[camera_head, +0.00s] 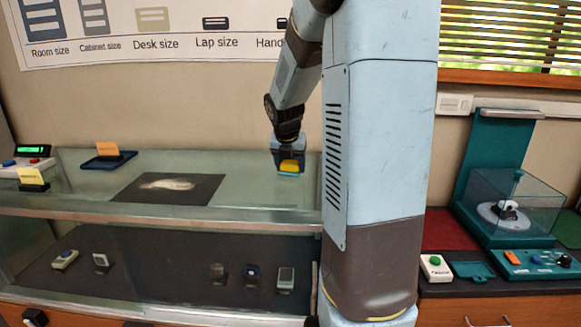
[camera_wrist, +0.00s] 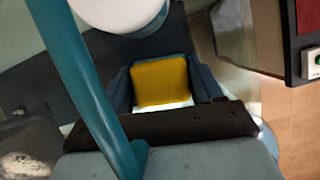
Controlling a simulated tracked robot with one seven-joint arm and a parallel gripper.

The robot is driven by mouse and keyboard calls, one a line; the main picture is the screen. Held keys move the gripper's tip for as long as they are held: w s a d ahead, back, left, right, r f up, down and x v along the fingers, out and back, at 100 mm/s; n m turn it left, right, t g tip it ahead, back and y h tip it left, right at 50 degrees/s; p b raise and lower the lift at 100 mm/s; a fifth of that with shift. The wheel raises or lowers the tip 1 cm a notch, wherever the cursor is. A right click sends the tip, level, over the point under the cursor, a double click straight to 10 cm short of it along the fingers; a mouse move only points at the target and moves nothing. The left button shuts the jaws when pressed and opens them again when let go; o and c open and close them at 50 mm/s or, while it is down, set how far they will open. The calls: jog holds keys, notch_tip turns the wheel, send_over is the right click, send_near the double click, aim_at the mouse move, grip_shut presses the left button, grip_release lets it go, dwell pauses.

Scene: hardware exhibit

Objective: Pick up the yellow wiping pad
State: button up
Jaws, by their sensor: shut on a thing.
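The yellow wiping pad (camera_head: 290,166) is at the lower end of my gripper (camera_head: 289,169), over the right end of the glass display case. In the wrist view the pad (camera_wrist: 160,82) lies between the two dark fingers of my gripper (camera_wrist: 160,86), which are shut on it. Its yellow face is in clear view, with a pale strip along its lower edge. The head view does not show clearly whether the pad is clear of the glass top or touching it.
The glass display case (camera_head: 150,214) holds several small devices on its lower shelf. On its top are a dark mat (camera_head: 135,190) with a whitish smear and a blue tray (camera_head: 95,162) with an orange card. A teal stand with a clear box (camera_head: 525,200) is at right.

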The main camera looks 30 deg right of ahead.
jog(key=s+a+r, duration=0.8)
jog(key=s+a, duration=0.1)
jog(key=s, duration=0.1)
jog(key=shift+s+a, duration=0.2)
jog(key=o, duration=0.5)
jog(key=c, duration=0.3)
